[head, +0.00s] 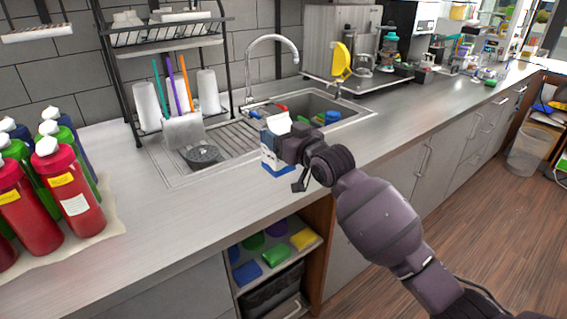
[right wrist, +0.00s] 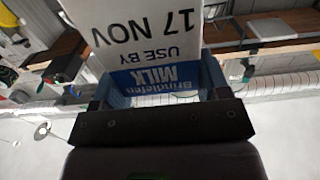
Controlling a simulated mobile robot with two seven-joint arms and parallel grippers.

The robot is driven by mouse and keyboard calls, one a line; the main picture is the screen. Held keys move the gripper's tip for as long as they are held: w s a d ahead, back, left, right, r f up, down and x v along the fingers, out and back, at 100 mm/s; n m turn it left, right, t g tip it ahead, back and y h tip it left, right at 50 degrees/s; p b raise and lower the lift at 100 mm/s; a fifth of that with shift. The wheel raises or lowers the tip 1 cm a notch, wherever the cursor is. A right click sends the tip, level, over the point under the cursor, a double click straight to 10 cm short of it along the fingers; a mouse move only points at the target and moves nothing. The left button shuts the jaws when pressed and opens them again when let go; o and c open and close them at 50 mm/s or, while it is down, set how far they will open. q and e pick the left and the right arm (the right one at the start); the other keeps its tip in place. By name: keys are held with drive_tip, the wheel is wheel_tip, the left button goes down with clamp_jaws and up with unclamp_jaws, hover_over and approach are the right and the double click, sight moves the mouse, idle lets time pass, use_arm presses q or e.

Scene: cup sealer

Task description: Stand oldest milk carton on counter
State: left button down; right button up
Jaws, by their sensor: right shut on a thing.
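A white and blue milk carton (head: 268,157) is in the head view at the front of the counter (head: 215,205), just before the sink. It looks roughly upright. I cannot tell whether its base touches the counter. My right gripper (head: 287,147) is shut on it from the right side and hides part of it. In the right wrist view the carton (right wrist: 150,35) fills the space between the fingers of my right gripper (right wrist: 160,88). Its label shows upside down and reads "17 NOV", "USE BY" and "MILK". My left gripper is not in view.
A sink (head: 315,112) with a tap (head: 270,45) lies behind the carton. A dish rack (head: 165,100) stands left of it. Several red, green and blue bottles (head: 75,190) stand at the left. Bare counter lies between the bottles and the carton. An open shelf (head: 285,262) is below.

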wheel_tip(320, 180, down, 2)
drive_tip(key=shift+f, duration=0.1)
wheel_tip(320, 180, down, 4)
drive_tip(key=shift+f+b, duration=0.2)
drive_tip(key=shift+b, duration=0.15)
drive_tip(key=shift+f, duration=0.5)
drive_tip(key=shift+f, duration=0.2)
drive_tip(key=o, duration=1.3)
drive_tip(key=shift+c, duration=0.2)
